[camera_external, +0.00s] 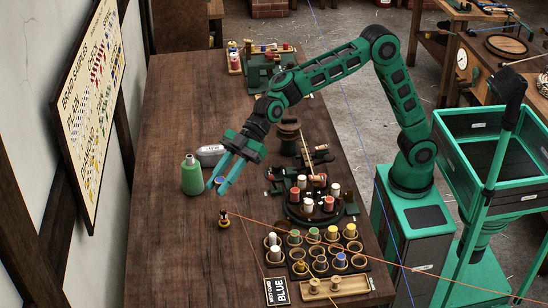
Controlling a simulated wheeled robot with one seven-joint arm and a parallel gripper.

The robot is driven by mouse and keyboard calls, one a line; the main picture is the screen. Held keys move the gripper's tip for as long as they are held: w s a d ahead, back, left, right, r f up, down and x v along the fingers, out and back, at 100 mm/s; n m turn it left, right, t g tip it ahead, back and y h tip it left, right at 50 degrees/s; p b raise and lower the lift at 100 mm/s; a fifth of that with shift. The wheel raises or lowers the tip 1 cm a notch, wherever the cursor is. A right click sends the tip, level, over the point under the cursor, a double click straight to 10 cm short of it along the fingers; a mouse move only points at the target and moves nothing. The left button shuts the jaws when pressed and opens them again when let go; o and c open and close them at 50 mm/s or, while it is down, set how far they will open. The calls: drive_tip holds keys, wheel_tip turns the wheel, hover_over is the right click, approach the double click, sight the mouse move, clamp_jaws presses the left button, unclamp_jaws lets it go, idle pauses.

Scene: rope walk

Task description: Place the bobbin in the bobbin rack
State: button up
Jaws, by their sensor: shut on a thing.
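My gripper (217,187) is low over the left part of the wooden table, fingers pointing down and left. It is shut on a small bobbin (220,180) with a blue top; the fingers hide most of it. I cannot tell whether the bobbin touches the table. The bobbin rack (310,276) appears to be the dark block of round cups at the table's front right, well away from my gripper. Several cups hold white, green, blue or yellow bobbins, and others look empty. A sign (276,291) reading BLUE stands at its left corner.
A green bottle (192,176) stands just left of my gripper, with a grey container (210,150) behind. A small spool (224,219) stands in front. A round stand of bobbins (300,211) lies behind the rack. An orange cord (420,272) crosses above the rack.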

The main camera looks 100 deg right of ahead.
sight(220, 180)
wheel_tip(220, 180, up, 5)
drive_tip(key=s+a+f+m+t+h, duration=0.2)
drive_tip(key=s+a+f, duration=0.4)
drive_tip(key=a, duration=0.4)
drive_tip(key=s+a+m+h, duration=0.2)
drive_tip(key=s, duration=0.9)
drive_tip(key=s+a+r+m+t+h, duration=0.1)
drive_tip(key=s+a+m+h, duration=0.1)
drive_tip(key=s, duration=0.9)
drive_tip(key=shift+s+m+t+h, duration=0.15)
drive_tip(key=shift+m+t+h, duration=0.15)
drive_tip(key=shift+m+h, duration=0.4)
drive_tip(key=s+d+r+m+h, duration=0.1)
drive_tip(key=s, duration=0.3)
drive_tip(key=s+d+r+m, duration=0.1)
drive_tip(key=s+d+r, duration=0.1)
drive_tip(key=s, duration=0.2)
drive_tip(key=s+d+r+m+h, duration=0.1)
drive_tip(key=s+r, duration=0.1)
drive_tip(key=s, duration=0.1)
drive_tip(key=shift+s+d+h, duration=0.3)
drive_tip(key=shift+s+d, duration=0.05)
drive_tip(key=shift+s, duration=0.05)
wheel_tip(220, 180, down, 32)
drive_tip(key=shift+s+d, duration=0.15)
drive_tip(key=o, duration=1)
